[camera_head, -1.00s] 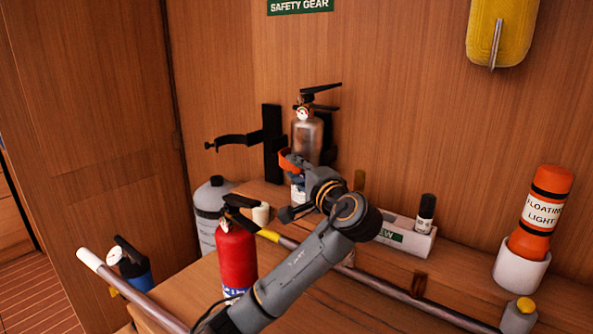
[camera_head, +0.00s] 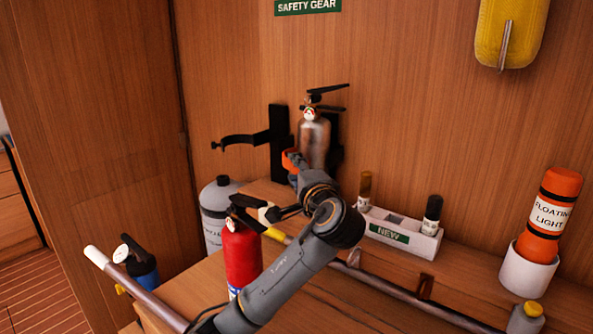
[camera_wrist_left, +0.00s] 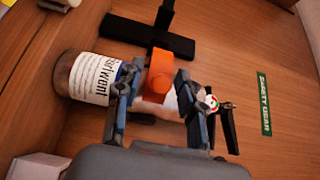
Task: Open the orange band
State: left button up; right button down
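The orange band (camera_head: 293,161) is at the front of the silver extinguisher (camera_head: 314,140), which stands upright by a black wall bracket (camera_head: 277,143). In the left wrist view the band's orange block (camera_wrist_left: 168,75) shows between the two fingers of my left gripper (camera_wrist_left: 156,80). The fingers are apart, one on each side of the block; I cannot tell whether either touches it. The extinguisher's white label (camera_wrist_left: 95,78) lies left of the fingers and its gauge (camera_wrist_left: 212,103) right of them. In the head view my wrist hides the lower extinguisher. My right gripper is not in view.
A red extinguisher (camera_head: 241,255) stands close to my left forearm. A grey cylinder (camera_head: 217,228) is behind it. A metal rail (camera_head: 395,293) runs along the front. A white NEW tray (camera_head: 402,237) and an orange floating light (camera_head: 550,215) stand to the right.

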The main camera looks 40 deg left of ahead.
pick_arm(q)
jog(key=v, duration=0.7)
jog(key=shift+d, duration=0.25)
jog(key=shift+s, duration=0.1)
